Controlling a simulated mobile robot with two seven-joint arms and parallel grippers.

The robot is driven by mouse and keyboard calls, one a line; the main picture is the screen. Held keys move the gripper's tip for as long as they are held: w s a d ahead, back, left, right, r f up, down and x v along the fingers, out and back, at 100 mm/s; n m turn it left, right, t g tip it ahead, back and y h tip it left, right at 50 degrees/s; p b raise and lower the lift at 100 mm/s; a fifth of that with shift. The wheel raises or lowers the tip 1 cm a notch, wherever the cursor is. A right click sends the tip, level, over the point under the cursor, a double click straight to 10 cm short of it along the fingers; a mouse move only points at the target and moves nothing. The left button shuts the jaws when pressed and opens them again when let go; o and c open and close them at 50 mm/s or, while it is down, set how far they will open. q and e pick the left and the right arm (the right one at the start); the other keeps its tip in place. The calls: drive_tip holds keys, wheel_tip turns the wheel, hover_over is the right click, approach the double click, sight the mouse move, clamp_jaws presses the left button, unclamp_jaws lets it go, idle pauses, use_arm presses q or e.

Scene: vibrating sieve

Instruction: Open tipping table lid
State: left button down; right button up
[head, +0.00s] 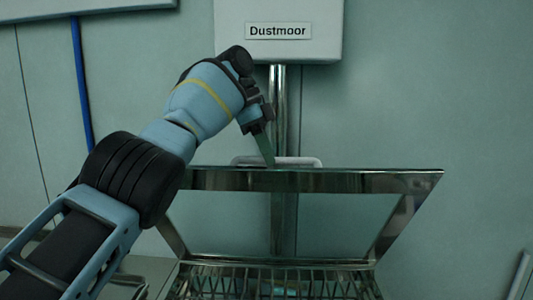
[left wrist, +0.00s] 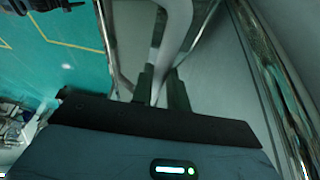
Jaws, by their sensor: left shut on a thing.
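The tipping table lid (head: 325,181) is a shiny metal frame in the head view. It stands raised, its top bar high and its sides sloping in down to the slatted metal grate (head: 275,282). A pale handle (head: 305,161) shows just behind the top bar. My left gripper (head: 268,155) reaches down to the handle from the upper left, its tips partly hidden by the bar. In the left wrist view the two dark fingers (left wrist: 161,90) are shut on the pale handle bar (left wrist: 178,42). My right gripper is not in view.
A white box labelled Dustmoor (head: 278,12) hangs above the lid on a shiny vertical post (head: 277,100). A blue pipe (head: 82,90) runs down the green wall at left. The wall area right of the post is clear.

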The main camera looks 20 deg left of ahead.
use_arm(q)
drive_tip(key=shift+w+a+f, duration=0.1)
drive_tip(key=shift+w+f, duration=0.15)
drive_tip(key=shift+f, duration=0.2)
drive_tip(key=shift+w+a+f, duration=0.1)
drive_tip(key=shift+w+f, duration=0.15)
drive_tip(key=shift+f, duration=0.2)
drive_tip(key=c, duration=1.8)
unclamp_jaws()
drive_tip(key=o, duration=0.4)
drive_tip(key=shift+w, duration=0.35)
drive_tip(key=shift+o, duration=0.2)
drive_tip(key=shift+s+r, duration=0.25)
drive_tip(key=shift+r, duration=0.2)
drive_tip(key=shift+w+f, duration=0.1)
